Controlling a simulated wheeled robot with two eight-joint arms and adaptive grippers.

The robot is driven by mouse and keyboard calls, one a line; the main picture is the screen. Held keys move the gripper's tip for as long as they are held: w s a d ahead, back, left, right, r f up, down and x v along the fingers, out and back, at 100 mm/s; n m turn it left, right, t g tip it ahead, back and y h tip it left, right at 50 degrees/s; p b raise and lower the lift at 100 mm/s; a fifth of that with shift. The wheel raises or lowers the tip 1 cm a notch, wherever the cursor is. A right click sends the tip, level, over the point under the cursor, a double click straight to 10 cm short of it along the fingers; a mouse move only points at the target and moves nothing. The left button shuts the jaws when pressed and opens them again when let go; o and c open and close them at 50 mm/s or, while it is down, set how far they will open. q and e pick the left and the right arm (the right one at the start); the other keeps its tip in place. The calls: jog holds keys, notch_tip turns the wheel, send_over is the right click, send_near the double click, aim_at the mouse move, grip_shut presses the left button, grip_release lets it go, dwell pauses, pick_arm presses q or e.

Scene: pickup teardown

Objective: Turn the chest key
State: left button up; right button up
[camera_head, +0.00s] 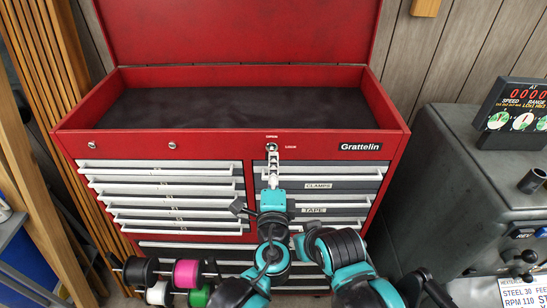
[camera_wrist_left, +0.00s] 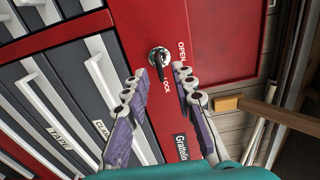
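The red tool chest (camera_head: 235,143) stands with its lid up. Its lock with the dark key (camera_wrist_left: 159,64) is on the red front, between the printed words OPEN and LOCK. In the left wrist view the key's long part points toward the word LOCK. My left gripper (camera_head: 272,152) reaches up to the lock in the head view and covers part of it. In the left wrist view its two fingers (camera_wrist_left: 161,72) are apart, one on each side of the key, with gaps visible. My right gripper is not visible; teal and black arm links fill the lower middle.
Silver drawer handles (camera_head: 160,167) project from the chest front below the lock. The chest's top tray (camera_head: 235,108) is empty. A grey machine (camera_head: 465,180) stands close on the right. Several coloured rolls (camera_head: 187,273) are at lower left, beside wooden slats (camera_head: 50,60).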

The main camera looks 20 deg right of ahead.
pick_arm(q)
jog(key=v, duration=0.3)
jog(key=shift+s+a, duration=0.15)
jog(key=shift+s, duration=0.1)
jog(key=a+f+n+g+y+b, duration=0.35)
jog(key=a+f+n, duration=0.35)
jog(key=a, duration=0.5)
jog(key=a+f+n+g+y+b, duration=0.2)
jog(key=a+f+n+y+b, duration=0.25)
jog(key=a+f, duration=0.55)
jog(key=s+a+f+n+g+h+b, duration=0.3)
jog(key=s+a+f+n+g+b, duration=0.2)
jog(key=s+a+f+n, duration=0.4)
jog(key=shift+s+f+n, duration=0.2)
jog(key=shift+s+n, duration=0.25)
jog(key=shift+s, duration=0.1)
jog(key=shift+a, duration=0.1)
